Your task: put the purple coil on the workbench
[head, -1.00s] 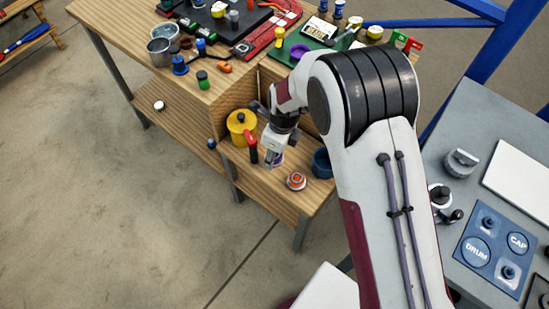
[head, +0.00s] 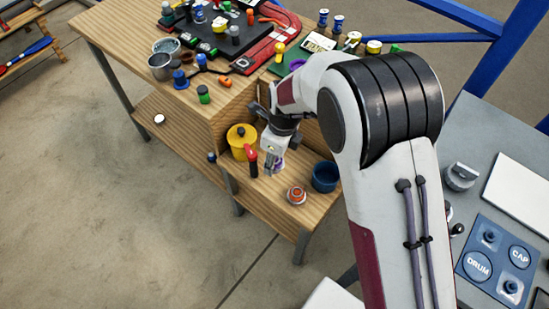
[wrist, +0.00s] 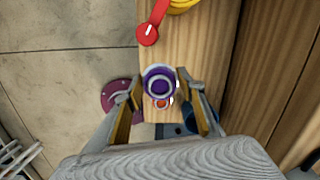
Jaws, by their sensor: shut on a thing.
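The purple coil (head: 279,164) is between the fingertips of my gripper (head: 273,158), over the lower shelf of the wooden bench. In the wrist view the coil (wrist: 159,84) shows from above as a purple ring with a pale rim. My gripper (wrist: 166,98) has a finger on each side of it and is shut on it. The workbench (head: 125,38) is wooden, with a raised top at the upper left of the head view and a lower shelf (head: 258,190). My arm hides part of the top's right side.
On the lower shelf stand a yellow pot (head: 241,142), a red-handled tool (head: 251,160), an orange-and-white round thing (head: 297,195) and a blue bowl (head: 325,176). The top carries metal cups (head: 160,67), a green-capped jar (head: 203,94) and a dark board (head: 215,35). Its left end is bare.

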